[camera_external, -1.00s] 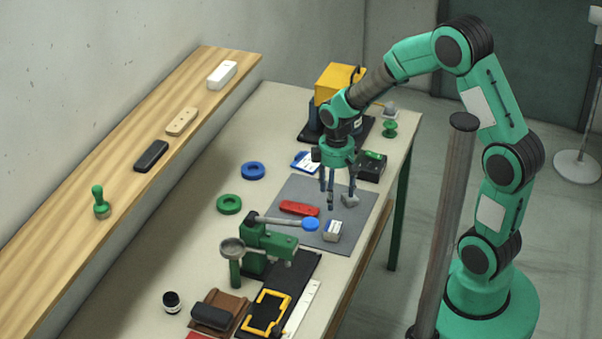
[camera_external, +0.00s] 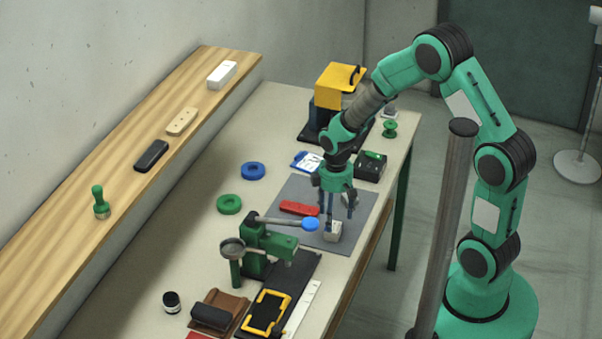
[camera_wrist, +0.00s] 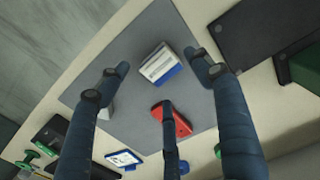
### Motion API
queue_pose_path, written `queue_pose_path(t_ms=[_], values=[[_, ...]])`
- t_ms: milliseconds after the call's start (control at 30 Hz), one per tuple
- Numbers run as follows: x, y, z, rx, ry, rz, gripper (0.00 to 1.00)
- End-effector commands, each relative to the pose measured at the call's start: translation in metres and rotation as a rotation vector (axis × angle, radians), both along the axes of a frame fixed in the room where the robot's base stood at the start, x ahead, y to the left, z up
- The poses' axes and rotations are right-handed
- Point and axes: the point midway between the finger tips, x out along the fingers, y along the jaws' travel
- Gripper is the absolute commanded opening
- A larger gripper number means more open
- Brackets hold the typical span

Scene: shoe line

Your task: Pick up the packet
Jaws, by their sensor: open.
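The packet (camera_external: 333,232) is a small white box with a grey label and a blue side, lying on the grey mat. In the wrist view the packet (camera_wrist: 158,65) shows between the tips of two fingers, beyond a third finger. My gripper (camera_external: 338,214) is open, its fingers pointing down above the packet. In the wrist view my gripper (camera_wrist: 157,78) has its fingers spread and nothing held. The external view partly hides the packet behind a finger; I cannot tell whether any finger touches it.
A red object (camera_external: 298,208) and a small grey block (camera_wrist: 105,112) lie on the mat (camera_external: 365,205). A green press-like device with a blue-knobbed lever (camera_external: 310,224) stands close left of the packet. A blue-and-white card (camera_external: 306,160) and a black box (camera_external: 370,170) lie behind.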

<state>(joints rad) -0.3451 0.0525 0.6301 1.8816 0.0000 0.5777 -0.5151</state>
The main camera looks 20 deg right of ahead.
Motion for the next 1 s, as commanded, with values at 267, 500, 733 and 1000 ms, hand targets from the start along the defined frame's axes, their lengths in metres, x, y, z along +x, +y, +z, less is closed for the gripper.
queue_pose_path(t_ms=[267,500,733,1000], values=[[0.000,0.000,-0.001,0.000,0.000,0.000,0.66],[0.000,0.001,-0.019,0.000,0.001,0.000,0.66],[0.000,0.001,-0.045,0.000,0.001,0.000,0.66],[0.001,0.002,-0.052,0.000,-0.001,0.000,0.66]])
